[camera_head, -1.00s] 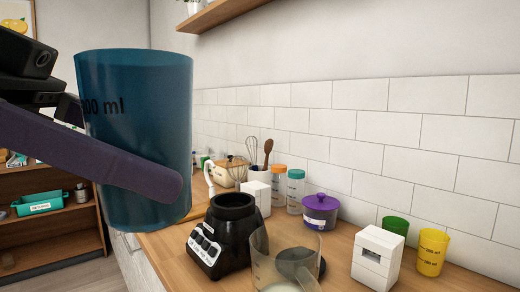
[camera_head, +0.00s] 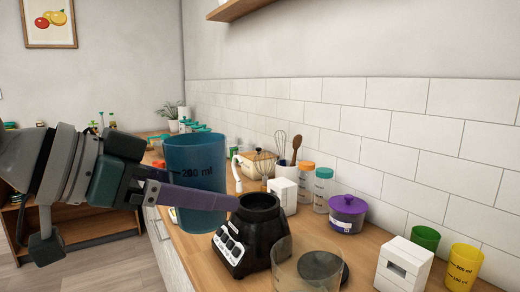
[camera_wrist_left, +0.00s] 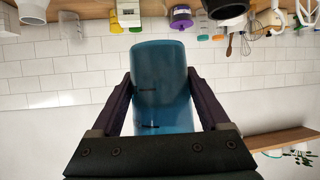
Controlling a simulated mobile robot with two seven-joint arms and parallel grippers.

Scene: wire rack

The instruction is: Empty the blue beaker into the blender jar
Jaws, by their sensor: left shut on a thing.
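The blue beaker (camera_head: 195,165), see-through with a "200 ml" mark, is held upright in the air to the left of the black blender base (camera_head: 252,235). My left gripper (camera_head: 218,196) is shut on it, with one purple finger across its near side. In the left wrist view the beaker (camera_wrist_left: 160,85) sits between both fingers (camera_wrist_left: 160,78). Its contents cannot be made out. The clear blender jar (camera_head: 300,268) stands on the counter right of the base, cut off by the lower picture edge. My right gripper is not in view.
A black disc-shaped lid (camera_head: 322,268) lies by the jar. A white block-like box (camera_head: 404,264), green cup (camera_head: 425,238), yellow beaker (camera_head: 463,266), purple pot (camera_head: 347,213) and lidded jars (camera_head: 322,190) stand along the tiled wall. A small white box (camera_head: 283,194) is behind the base.

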